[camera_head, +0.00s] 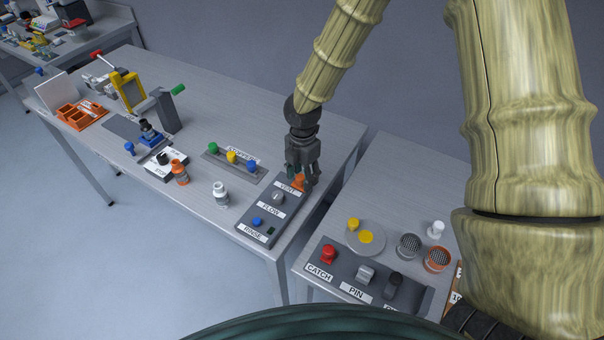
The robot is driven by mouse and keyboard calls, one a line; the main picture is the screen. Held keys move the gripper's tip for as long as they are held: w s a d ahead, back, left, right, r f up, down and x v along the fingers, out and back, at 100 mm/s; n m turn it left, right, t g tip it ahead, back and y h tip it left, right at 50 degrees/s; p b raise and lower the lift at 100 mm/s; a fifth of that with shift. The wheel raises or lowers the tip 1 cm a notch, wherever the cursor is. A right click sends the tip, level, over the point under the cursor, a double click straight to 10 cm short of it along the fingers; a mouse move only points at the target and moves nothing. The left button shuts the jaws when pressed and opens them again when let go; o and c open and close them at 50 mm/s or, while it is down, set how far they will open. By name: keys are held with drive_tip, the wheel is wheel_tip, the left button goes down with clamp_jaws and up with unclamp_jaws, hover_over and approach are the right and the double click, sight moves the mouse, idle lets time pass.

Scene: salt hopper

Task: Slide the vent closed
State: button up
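The vent is an orange part (299,181) at the far end of a dark grey control panel (257,217), beside a white VENT label (288,189). The panel stands near the right end of the long table. My gripper (300,181) points down over the vent end of the panel and hides much of the orange part. I cannot tell whether the fingers touch it, or whether they are open or shut. The vent's slide position is hidden.
The panel also has a FLOW knob (278,197) and a blue RINSE button (257,222). A grey strip with coloured knobs (232,157) and a white-grey fitting (221,194) stand to the left. A second table with a CATCH and PIN panel (345,275) stands at right, across a narrow gap.

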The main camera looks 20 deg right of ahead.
sight(302, 177)
drive_tip(key=shift+w+a, duration=0.1)
drive_tip(key=shift+a, duration=0.05)
wheel_tip(302, 177, up, 12)
idle(0.7)
idle(0.4)
